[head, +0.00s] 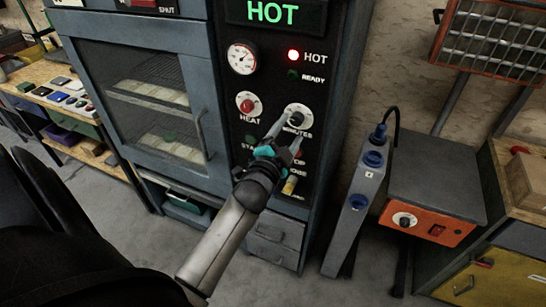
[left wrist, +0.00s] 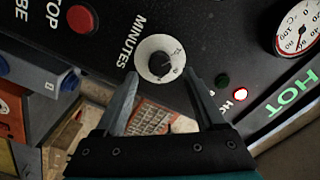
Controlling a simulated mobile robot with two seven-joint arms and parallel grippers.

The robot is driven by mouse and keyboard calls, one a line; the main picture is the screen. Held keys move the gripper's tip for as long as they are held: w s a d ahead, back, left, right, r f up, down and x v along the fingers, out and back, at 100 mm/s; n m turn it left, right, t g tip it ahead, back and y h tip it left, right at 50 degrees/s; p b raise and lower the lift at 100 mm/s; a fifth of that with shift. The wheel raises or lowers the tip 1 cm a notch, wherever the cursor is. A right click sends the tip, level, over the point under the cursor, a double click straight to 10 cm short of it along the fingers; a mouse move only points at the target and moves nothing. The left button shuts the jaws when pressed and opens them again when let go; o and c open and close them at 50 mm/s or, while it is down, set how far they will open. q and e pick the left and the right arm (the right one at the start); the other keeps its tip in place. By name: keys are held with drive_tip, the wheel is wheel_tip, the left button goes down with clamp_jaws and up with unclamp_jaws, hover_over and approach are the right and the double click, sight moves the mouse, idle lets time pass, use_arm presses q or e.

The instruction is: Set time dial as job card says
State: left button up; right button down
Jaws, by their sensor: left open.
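The time dial, labelled MINUTES (head: 299,112), is a round white disc with a dark knob on the oven's black control panel (head: 318,75). The dial also shows in the left wrist view (left wrist: 160,58), where its small scale marks are too fine to read. My left gripper (head: 287,134) is open in front of the dial. In the left wrist view its fingers (left wrist: 162,80) stand on either side of the dial, with nothing between them; whether they touch it I cannot tell. My right gripper is out of view. I cannot make out a job card.
The red HEAT knob (head: 248,103) sits left of the dial, below a round gauge (head: 242,58). A lit HOT lamp (head: 293,55) and green HOT display (head: 272,12) are above. A red STOP button (left wrist: 80,19) is close by. A grey post (head: 352,205) stands right.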

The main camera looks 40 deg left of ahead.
use_arm(q)
drive_tip(key=v, duration=1.2)
drive_tip(key=s+d+f+n+g+h+b, duration=0.1)
drive_tip(key=s+d+f+g+b, duration=0.15)
drive_tip(key=f, duration=0.95)
drive_tip(key=s+d+f+n+g+h+b, duration=0.1)
drive_tip(key=s+d+f+g, duration=0.2)
drive_tip(key=f, duration=0.9)
drive_tip(key=s+d+f+n+g+h+b, duration=0.1)
drive_tip(key=s+d+f+g+b, duration=0.15)
drive_tip(key=f, duration=1.05)
drive_tip(key=s+f+n+g+b, duration=0.1)
drive_tip(key=s+f+g, duration=0.3)
drive_tip(key=s+f, duration=0.6)
drive_tip(key=s+d+f+n+g+h+b, duration=0.1)
drive_tip(key=s+f+g+b, duration=0.2)
drive_tip(key=s+f, duration=0.6)
drive_tip(key=s+g, duration=0.1)
drive_tip(key=s, duration=0.5)
drive_tip(key=shift+s+d+f+n+g, duration=0.2)
drive_tip(key=shift+f+n+g, duration=0.1)
drive_tip(key=shift+f+n, duration=0.1)
